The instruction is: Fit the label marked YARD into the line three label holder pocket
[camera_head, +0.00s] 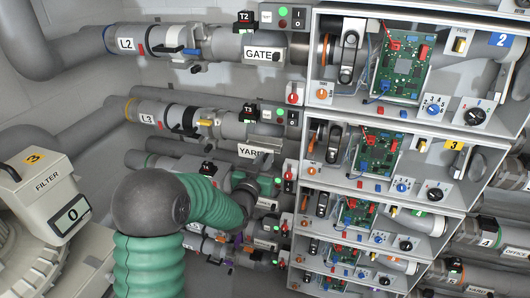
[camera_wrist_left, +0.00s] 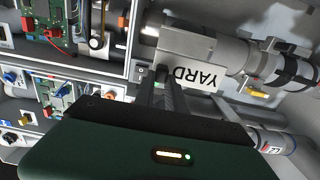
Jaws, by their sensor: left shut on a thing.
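The white label marked YARD (camera_head: 250,151) is at the line three pipe, the one tagged L3 (camera_head: 148,119). In the left wrist view the label (camera_wrist_left: 205,78) lies against or just in front of a plain grey plate (camera_wrist_left: 195,45), which looks like the label holder. I cannot tell whether the label's edge is inside the pocket. My left gripper (camera_head: 264,160) is shut on the label at its end nearest the racks; its fingers also show in the left wrist view (camera_wrist_left: 158,88). My green arm hides part of the pipes below. My right gripper is not in view.
Racks with circuit boards (camera_head: 380,153) and knobs stand close to the right of the label. The L2 pipe with its GATE label (camera_head: 262,54) runs above. A filter unit (camera_head: 55,195) stands at left. More pipes and valves crowd the space below.

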